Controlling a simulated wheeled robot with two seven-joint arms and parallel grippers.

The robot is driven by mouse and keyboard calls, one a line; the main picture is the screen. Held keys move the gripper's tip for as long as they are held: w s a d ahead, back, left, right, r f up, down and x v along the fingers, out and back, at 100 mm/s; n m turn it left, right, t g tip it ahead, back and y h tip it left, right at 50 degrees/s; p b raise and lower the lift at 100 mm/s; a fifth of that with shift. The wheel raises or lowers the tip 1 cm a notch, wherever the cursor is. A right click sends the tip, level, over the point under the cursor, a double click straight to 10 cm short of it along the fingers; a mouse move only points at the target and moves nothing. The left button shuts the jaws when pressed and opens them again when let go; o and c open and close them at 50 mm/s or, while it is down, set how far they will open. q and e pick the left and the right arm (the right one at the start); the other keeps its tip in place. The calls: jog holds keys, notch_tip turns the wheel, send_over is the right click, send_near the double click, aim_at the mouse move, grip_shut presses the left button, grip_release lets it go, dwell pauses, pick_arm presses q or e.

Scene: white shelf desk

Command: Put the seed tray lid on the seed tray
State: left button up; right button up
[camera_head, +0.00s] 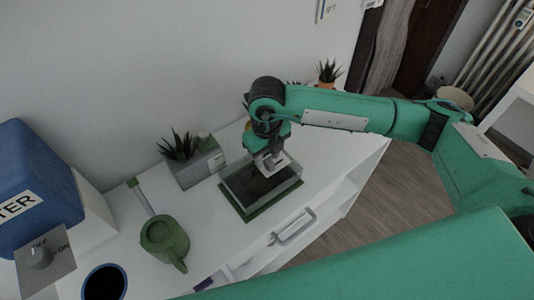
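The seed tray (252,213) is a shallow green tray with dark contents, on the white desk top. A clear, box-shaped seed tray lid (285,186) shows over it. My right gripper (271,163) points down at the top of the lid. Its fingertips are small and partly hidden, so their grip is unclear. My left gripper is not in view.
A grey planter (200,168) with a spiky plant stands just left of the tray. A green watering can (164,242), a dark round pot (105,283) and a blue container (35,178) are further left. Free desk lies right of the tray, up to the right edge.

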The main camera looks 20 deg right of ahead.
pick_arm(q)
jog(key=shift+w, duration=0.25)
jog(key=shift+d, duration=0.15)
pick_arm(e)
jog(key=shift+r, duration=0.4)
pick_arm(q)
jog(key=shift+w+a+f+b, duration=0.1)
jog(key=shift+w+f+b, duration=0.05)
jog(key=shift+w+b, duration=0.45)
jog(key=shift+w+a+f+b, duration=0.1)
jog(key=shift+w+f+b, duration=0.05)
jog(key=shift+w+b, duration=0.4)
pick_arm(e)
notch_tip(320, 180, up, 13)
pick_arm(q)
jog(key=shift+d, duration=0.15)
